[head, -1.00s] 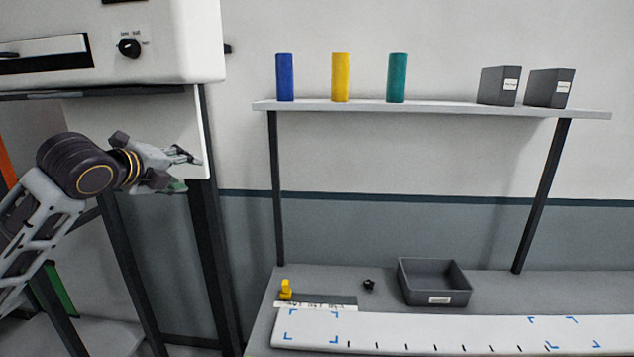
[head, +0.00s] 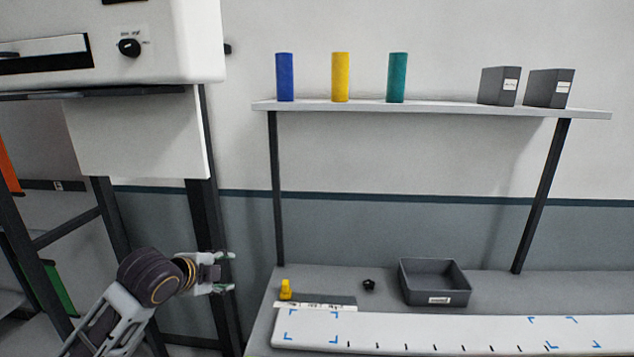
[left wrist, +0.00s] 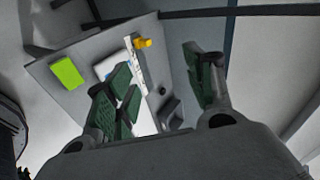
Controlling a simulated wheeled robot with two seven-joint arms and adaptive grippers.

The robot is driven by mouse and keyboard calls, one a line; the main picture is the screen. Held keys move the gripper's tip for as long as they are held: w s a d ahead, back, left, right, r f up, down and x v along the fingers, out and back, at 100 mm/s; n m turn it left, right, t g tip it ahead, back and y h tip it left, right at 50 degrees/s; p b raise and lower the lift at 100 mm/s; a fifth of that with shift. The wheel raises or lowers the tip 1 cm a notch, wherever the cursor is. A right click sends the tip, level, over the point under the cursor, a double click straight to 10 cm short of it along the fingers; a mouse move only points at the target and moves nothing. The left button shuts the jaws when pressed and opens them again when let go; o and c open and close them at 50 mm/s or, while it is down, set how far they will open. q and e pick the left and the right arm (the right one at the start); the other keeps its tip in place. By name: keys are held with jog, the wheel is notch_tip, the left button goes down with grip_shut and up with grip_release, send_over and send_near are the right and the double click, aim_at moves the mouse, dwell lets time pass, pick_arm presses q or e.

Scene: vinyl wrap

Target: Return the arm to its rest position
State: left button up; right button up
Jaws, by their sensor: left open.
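My left gripper (head: 222,272) is at the lower left of the head view, in front of the dark stand legs and left of the workbench (head: 262,318). Its fingers are apart and nothing is between them. In the left wrist view the open green-padded fingers (left wrist: 165,92) show, with the workbench beyond them. My right gripper is in neither view.
A white machine (head: 150,50) stands on a dark frame at the left. The bench holds a yellow object (head: 286,289), a small black knob (head: 369,285), a grey bin (head: 436,300) and a white marked board (head: 450,335). Coloured rolls and grey boxes stand on the shelf (head: 440,108).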

pick_arm(q)
jog(key=s+d+f+n+g+y, duration=0.15)
jog(key=s+f+n+g, duration=0.55)
jog(key=s+f+n, duration=1.45)
jog(key=s+f+m+g+b, duration=0.1)
jog(key=s+f+m, duration=0.25)
jog(key=f, duration=1.65)
jog(key=s+f+m+b, duration=0.15)
jog(key=s+f, duration=0.35)
jog(key=f, duration=1.6)
jog(key=s+a+f, duration=0.2)
jog(key=s+f, duration=0.8)
jog(key=s, duration=0.1)
jog(key=s+a+f+g+b, duration=0.1)
jog(key=s+a+f, duration=0.1)
jog(key=s+f, duration=0.8)
jog(key=shift+s+a+f+y+b, duration=0.25)
jog(key=shift+s+f+y+b, duration=0.1)
jog(key=shift+s, duration=0.15)
jog(key=shift+m, duration=0.25)
